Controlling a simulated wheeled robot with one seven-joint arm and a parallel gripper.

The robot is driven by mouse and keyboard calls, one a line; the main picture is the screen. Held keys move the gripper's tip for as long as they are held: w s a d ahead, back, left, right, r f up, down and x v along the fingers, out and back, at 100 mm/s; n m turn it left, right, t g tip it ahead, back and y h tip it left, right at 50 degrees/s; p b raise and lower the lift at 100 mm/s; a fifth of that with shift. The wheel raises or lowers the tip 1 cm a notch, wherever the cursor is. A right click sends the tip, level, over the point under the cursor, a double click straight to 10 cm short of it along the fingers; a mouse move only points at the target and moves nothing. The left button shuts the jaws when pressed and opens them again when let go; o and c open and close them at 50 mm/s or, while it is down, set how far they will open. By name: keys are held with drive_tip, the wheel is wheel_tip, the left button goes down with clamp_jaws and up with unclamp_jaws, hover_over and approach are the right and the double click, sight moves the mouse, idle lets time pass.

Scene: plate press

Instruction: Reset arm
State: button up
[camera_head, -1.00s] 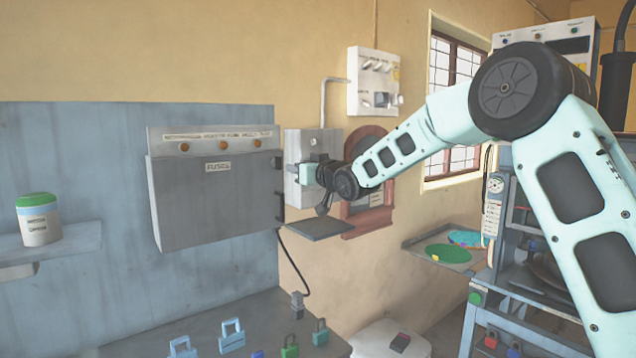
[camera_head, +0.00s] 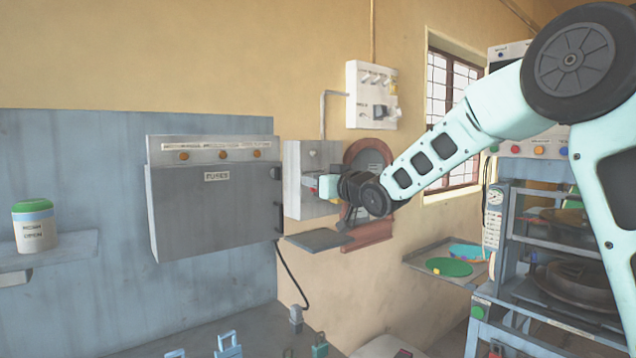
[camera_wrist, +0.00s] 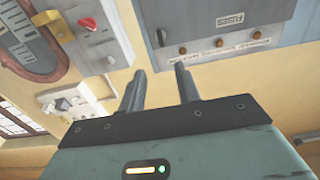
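My gripper shows at the end of my pale green arm in the camera_head view (camera_head: 318,187), in front of the small grey wall box (camera_head: 308,160). In the camera_wrist view its two dark fingers (camera_wrist: 160,68) stand apart with nothing between them. My arm is stretched out from the right side of the picture, with its elbow high at the upper right. Whether the gripper touches the small box cannot be told from the camera_head view; the wrist view shows the fingertips clear of it. The small box carries a red knob (camera_wrist: 88,23).
A large grey fuse box (camera_head: 215,205) hangs left of the gripper, with a grey shelf plate (camera_head: 318,240) below. A white switch box (camera_head: 372,95) is above. A rack (camera_head: 550,240) stands right. Padlocks (camera_head: 228,346) lie on the bench (camera_head: 190,335); a jar (camera_head: 35,228) stands left.

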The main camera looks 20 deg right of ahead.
drive_tip(key=shift+a, duration=0.1)
drive_tip(key=s+a+f+n+g+h, duration=0.1)
drive_tip(key=s+a+f+g, duration=0.3)
drive_tip(key=s+a+f, duration=0.5)
drive_tip(key=s+a+f+n+g, duration=0.1)
drive_tip(key=s+a+f+g, duration=0.5)
drive_tip(key=s, duration=0.5)
drive_tip(key=s+d+f+n+g+h, duration=0.1)
drive_tip(key=s+f, duration=0.4)
drive_tip(key=s, duration=0.9)
drive_tip(key=s+d+f+n+g+h, duration=0.1)
drive_tip(key=s+g, duration=0.5)
drive_tip(key=s, duration=0.8)
wheel_tip(320, 180, down, 4)
drive_tip(key=shift+s+d+r+h, duration=0.1)
drive_tip(key=shift+s+d+h, duration=0.2)
drive_tip(key=shift+d+h, duration=0.6)
